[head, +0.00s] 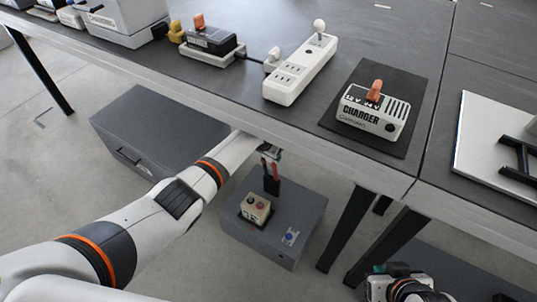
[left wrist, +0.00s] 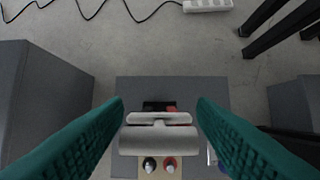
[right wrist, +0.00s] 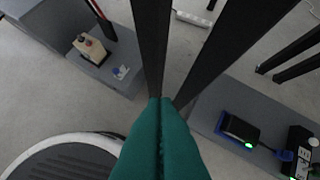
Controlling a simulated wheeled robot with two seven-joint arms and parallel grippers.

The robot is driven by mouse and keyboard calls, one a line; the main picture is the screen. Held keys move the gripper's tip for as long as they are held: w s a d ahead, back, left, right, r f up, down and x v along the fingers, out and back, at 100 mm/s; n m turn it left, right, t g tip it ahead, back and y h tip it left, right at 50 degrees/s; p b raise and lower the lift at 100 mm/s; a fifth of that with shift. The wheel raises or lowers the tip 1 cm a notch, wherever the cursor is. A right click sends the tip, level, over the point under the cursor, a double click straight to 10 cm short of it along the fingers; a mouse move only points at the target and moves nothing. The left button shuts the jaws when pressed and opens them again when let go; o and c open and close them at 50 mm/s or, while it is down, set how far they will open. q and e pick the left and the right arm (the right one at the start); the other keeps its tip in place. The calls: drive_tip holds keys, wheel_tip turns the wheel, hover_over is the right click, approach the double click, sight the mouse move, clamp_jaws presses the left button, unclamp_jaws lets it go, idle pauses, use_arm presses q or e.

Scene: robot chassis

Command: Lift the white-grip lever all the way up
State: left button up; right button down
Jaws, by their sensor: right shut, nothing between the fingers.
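In the left wrist view, a lever with a pale white grip bar (left wrist: 158,141) shows in the gap between the fingers of my left gripper (left wrist: 160,102). The fingers are wide apart, and no contact with the bar is visible. In the head view, red arms, probably the lever's (head: 275,171), rise from a black base on a grey box (head: 296,222) under the table. The table edge and my left arm hide most of the grip there. My right gripper (right wrist: 160,101) is shut and empty, low and away from the lever; it is partly visible at the head view's bottom right (head: 376,268).
A beige block (head: 256,209) with red and black buttons sits on the grey box near the lever. The tabletop overhangs; it carries a power strip (head: 300,71) and a charger (head: 371,116). Black table legs (head: 385,247) stand between the lever and my right gripper.

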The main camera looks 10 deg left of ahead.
use_arm(q)
drive_tip(key=shift+o, duration=0.4)
drive_tip(key=shift+s+f, duration=0.1)
drive_tip(key=shift+s+a+r+p, duration=0.1)
drive_tip(key=shift+s+r+p, duration=0.1)
drive_tip(key=shift+r+p, duration=0.45)
use_arm(e)
drive_tip(key=s+d+g+p, duration=0.2)
drive_tip(key=s+g, duration=0.1)
drive_tip(key=s, duration=0.2)
use_arm(q)
drive_tip(key=s+a+p, duration=0.3)
drive_tip(key=s+a, duration=0.1)
drive_tip(key=s, duration=0.7)
drive_tip(key=shift+s+p, duration=0.15)
drive_tip(key=shift+p, duration=0.15)
use_arm(e)
drive_tip(key=s+d+f+x, duration=0.1)
drive_tip(key=s+x, duration=0.1)
drive_tip(key=x, duration=1)
drive_tip(key=shift+s+a+g+h, duration=0.15)
drive_tip(key=shift+a+g+h, duration=0.25)
drive_tip(key=shift+a, duration=0.05)
use_arm(q)
drive_tip(key=shift+f, duration=0.15)
